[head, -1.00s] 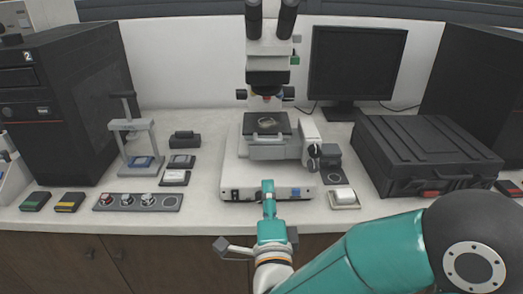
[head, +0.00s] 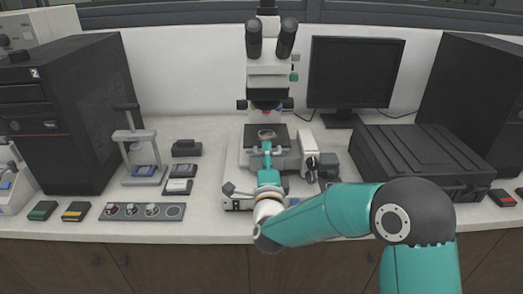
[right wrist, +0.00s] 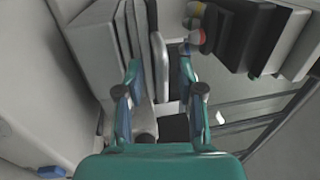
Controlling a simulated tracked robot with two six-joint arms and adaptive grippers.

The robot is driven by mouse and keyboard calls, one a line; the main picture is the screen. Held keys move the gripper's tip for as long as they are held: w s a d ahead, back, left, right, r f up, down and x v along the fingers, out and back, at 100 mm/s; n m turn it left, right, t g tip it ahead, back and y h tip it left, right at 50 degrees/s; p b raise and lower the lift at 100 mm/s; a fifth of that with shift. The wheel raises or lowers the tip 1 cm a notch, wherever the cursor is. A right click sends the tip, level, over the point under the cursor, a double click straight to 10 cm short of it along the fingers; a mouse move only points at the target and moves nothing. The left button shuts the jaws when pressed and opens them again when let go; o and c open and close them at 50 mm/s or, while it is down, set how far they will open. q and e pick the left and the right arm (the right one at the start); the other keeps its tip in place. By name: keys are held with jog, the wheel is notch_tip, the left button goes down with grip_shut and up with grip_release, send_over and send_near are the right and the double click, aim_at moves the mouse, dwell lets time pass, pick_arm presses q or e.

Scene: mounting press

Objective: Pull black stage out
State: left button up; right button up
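The black stage (head: 281,131) is a flat dark plate on the white microscope (head: 268,75), under its objective, with a small round pale piece on it. My left gripper is out of view.
A black case (head: 420,155) and a monitor (head: 357,75) stand to the right. A small press stand (head: 140,150), several small dark blocks and a control strip (head: 143,211) lie to the left. Focus knobs (head: 312,162) stick out close to the right of the stage.

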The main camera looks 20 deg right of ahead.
jog(key=shift+w+d, duration=0.15)
jog(key=shift+w, duration=0.3)
grip_shut()
